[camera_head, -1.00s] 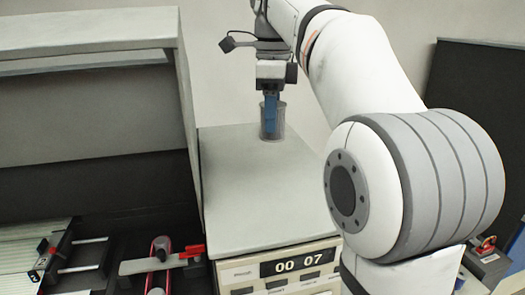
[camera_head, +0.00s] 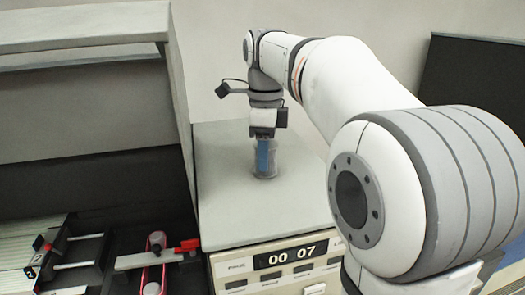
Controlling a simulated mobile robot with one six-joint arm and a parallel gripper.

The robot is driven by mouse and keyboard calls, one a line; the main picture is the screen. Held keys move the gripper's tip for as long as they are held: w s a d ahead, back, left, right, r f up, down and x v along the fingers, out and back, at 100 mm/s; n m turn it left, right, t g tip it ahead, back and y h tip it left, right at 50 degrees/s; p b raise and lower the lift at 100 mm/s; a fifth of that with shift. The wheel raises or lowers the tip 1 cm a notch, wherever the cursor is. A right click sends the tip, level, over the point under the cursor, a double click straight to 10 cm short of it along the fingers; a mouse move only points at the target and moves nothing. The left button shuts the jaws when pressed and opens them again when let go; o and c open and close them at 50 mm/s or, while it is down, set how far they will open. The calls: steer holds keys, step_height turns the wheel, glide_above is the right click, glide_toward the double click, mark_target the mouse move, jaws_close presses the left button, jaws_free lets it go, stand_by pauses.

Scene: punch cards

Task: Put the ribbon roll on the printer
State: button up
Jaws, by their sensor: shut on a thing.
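My gripper (camera_head: 265,150) points straight down and is shut on the ribbon roll. The ribbon roll (camera_head: 266,172) looks like a small upright grey cylinder, with a blue part showing at its left and middle. It is over the flat pale top of a beige machine (camera_head: 228,216), which I take to be the printer. Its front panel carries a counter reading 00 07. I cannot tell whether the roll's lower end touches that top or hangs just above it. The gripper's fingertips are hard to make out against the roll.
A grey cabinet wall (camera_head: 180,95) rises left of the machine. At lower left are a tray of white cards (camera_head: 22,250) and a red-and-grey device (camera_head: 155,258). A dark panel (camera_head: 470,75) stands at the right. The machine top around the roll is clear.

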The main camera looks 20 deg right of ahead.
steer(key=shift+f, duration=0.1)
steer(key=o, duration=0.6)
steer(key=shift+f, duration=0.1)
steer(key=o, duration=0.5)
steer(key=shift+c, duration=0.2)
step_height(320, 180, up, 12)
steer(key=shift+r, duration=0.2)
